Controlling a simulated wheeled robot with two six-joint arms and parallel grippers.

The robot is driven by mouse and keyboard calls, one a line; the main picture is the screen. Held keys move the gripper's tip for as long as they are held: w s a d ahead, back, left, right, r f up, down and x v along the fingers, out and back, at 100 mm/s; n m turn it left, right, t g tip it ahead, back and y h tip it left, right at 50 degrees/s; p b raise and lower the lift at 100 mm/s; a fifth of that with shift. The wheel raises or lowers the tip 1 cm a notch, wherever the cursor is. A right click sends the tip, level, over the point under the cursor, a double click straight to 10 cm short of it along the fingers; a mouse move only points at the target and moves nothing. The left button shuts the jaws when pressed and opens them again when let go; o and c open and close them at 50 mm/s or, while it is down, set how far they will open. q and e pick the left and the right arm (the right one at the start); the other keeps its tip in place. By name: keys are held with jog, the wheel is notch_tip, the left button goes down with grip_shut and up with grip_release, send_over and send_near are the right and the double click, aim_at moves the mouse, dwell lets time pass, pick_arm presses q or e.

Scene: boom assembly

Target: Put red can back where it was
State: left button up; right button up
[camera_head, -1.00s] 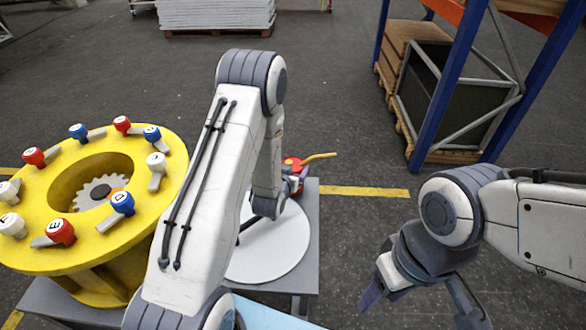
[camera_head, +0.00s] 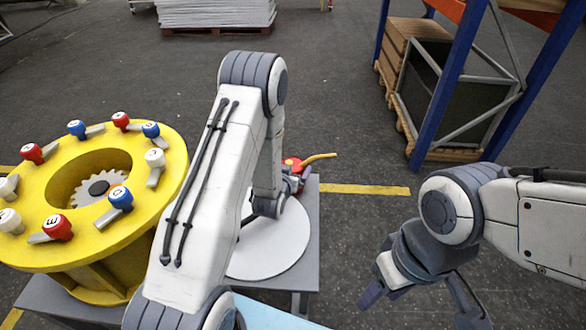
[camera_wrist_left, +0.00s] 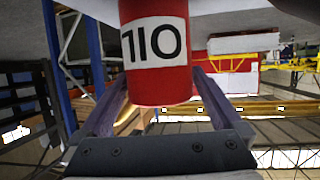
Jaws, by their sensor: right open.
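The red can (camera_head: 291,162) has a yellow spout and shows at the far side of the white round plate (camera_head: 282,253) in the head view. My left gripper (camera_head: 288,184) is at the can, and my arm hides part of both. In the left wrist view the red can (camera_wrist_left: 158,88) appears upside down, with a white "OIL" label. The fingers of my left gripper (camera_wrist_left: 157,98) press in on both its sides. I cannot tell whether the can touches the plate. My right gripper (camera_head: 420,296) is open and empty, to the right of the table.
The yellow ring-shaped stand (camera_head: 168,185) with several red, blue and white lettered knobs is at the left. The round plate lies on a grey table (camera_head: 309,215). A blue and orange rack (camera_head: 445,100) with a crate stands at the back right. The floor between is clear.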

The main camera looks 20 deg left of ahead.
pick_arm(q)
jog(key=shift+r, duration=0.1)
jog(key=shift+r+p, duration=0.25)
jog(key=shift+p, duration=0.1)
jog(key=shift+r+p, duration=0.5)
jog(key=shift+p, duration=0.05)
jog(key=p+v, duration=0.7)
jog(key=v, duration=0.5)
jog(key=s+d+r+m+g+h, duration=0.1)
jog(key=d+r+m+g+h, duration=0.2)
jog(key=d, duration=0.4)
jog(key=s+d+r+m+g, duration=0.1)
jog(key=d+r+g, duration=0.25)
jog(key=d, duration=0.45)
jog(key=s+r+m+g, duration=0.1)
jog(key=s+r+g, duration=0.1)
jog(key=s+r, duration=0.2)
jog(key=s+d+r+m+g, duration=0.1)
jog(key=s+r, duration=0.3)
jog(key=s, duration=0.7)
jog(key=s+d+r+m+g, duration=0.1)
jog(key=s+r+g, duration=0.3)
jog(key=s, duration=0.4)
jog(key=shift+s+r+m+y, duration=0.2)
jog(key=shift+r+m+y, duration=0.2)
jog(key=shift+m, duration=0.3)
